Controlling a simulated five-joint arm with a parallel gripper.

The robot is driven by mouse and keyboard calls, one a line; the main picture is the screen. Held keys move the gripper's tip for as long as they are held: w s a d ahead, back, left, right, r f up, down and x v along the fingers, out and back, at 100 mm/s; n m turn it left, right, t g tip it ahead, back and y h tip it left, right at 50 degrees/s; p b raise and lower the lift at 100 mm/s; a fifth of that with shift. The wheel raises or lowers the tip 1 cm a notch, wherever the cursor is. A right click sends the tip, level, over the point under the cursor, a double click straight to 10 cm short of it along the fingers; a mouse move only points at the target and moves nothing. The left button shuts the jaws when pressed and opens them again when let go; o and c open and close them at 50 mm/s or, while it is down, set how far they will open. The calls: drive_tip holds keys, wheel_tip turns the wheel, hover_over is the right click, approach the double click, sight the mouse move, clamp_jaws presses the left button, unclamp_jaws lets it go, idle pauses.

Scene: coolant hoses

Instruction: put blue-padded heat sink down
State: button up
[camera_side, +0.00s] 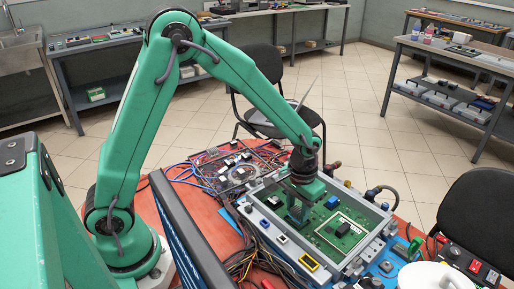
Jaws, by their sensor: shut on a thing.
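My gripper (300,201) points down over the left part of an open grey metal case (372,243) with a green circuit board (318,222) inside. It is shut on a small dark finned block, the heat sink (297,213), just over or on the board. The picture is too small to tell whether the block touches the board, and its blue pad is not clearly visible. A white-outlined area (322,238) with a dark block (343,229) lies to the right on the board. A small blue part (332,202) sits near the back of the board.
A bare board with wires (232,170) lies left of the case on the red table (217,224). A dark radiator panel (185,235) stands at front left. Hoses (383,193) and fittings rise at the case's back right. Cables and a white round container (435,277) crowd the front.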

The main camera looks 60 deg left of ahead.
sight(297, 211)
drive_tip(key=shift+f, duration=0.45)
drive_tip(key=shift+f, duration=0.3)
drive_tip(key=o, duration=0.9)
drive_tip(key=shift+o, duration=0.2)
wheel_tip(297, 211, up, 13)
drive_tip(key=shift+f, duration=0.2)
